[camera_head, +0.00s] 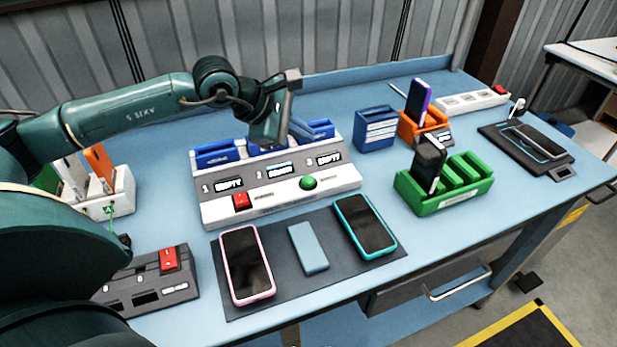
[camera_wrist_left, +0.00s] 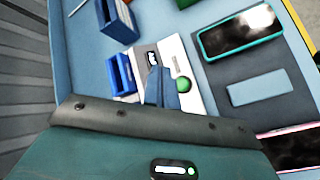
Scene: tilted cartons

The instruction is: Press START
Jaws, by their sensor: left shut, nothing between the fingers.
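A grey-white console (camera_head: 275,195) stands at the middle of the blue table, with a row of small displays on its sloped face. A round green button (camera_head: 308,182) sits on its front strip; the label beside it is too small to read. The button also shows in the left wrist view (camera_wrist_left: 183,85). My right gripper is not in view.
A dark mat (camera_head: 300,283) in front holds a pink-cased phone (camera_head: 246,264), a blue block (camera_head: 308,248) and a teal-cased phone (camera_head: 365,226). A green rack (camera_head: 445,185) stands right. A grey box with a red switch (camera_head: 150,281) is front left.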

